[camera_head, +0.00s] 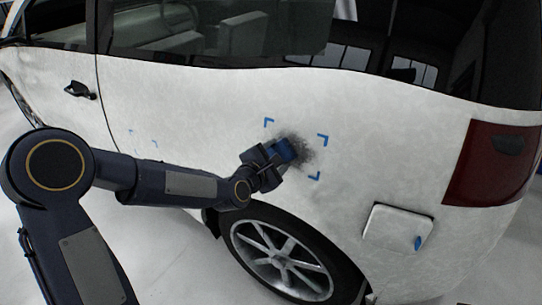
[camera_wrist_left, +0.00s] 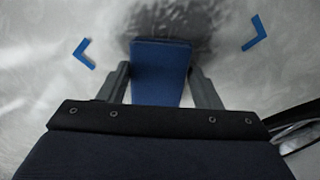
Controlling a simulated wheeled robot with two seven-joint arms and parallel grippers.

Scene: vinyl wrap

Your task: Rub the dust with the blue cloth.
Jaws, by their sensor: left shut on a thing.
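The blue cloth (camera_wrist_left: 160,72) is a flat blue block held between the two fingers of my left gripper (camera_wrist_left: 158,80), which is shut on it. In the head view the blue cloth (camera_head: 284,150) is at the left part of the dust (camera_head: 306,152), and my left gripper (camera_head: 276,155) is just left of it. The dust is a dark grey smudge on the white car side, framed by blue corner marks. In the left wrist view the dust (camera_wrist_left: 185,25) shows beyond and around the cloth's far end. I cannot tell whether the cloth touches the panel. My right gripper is not in view.
The white car (camera_head: 380,130) fills the view. Its rear wheel (camera_head: 280,260) is below the dust, a red tail light (camera_head: 490,165) is at the right, and a white flap with a blue tab (camera_head: 398,228) is lower right. Fainter blue marks (camera_head: 143,139) lie left.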

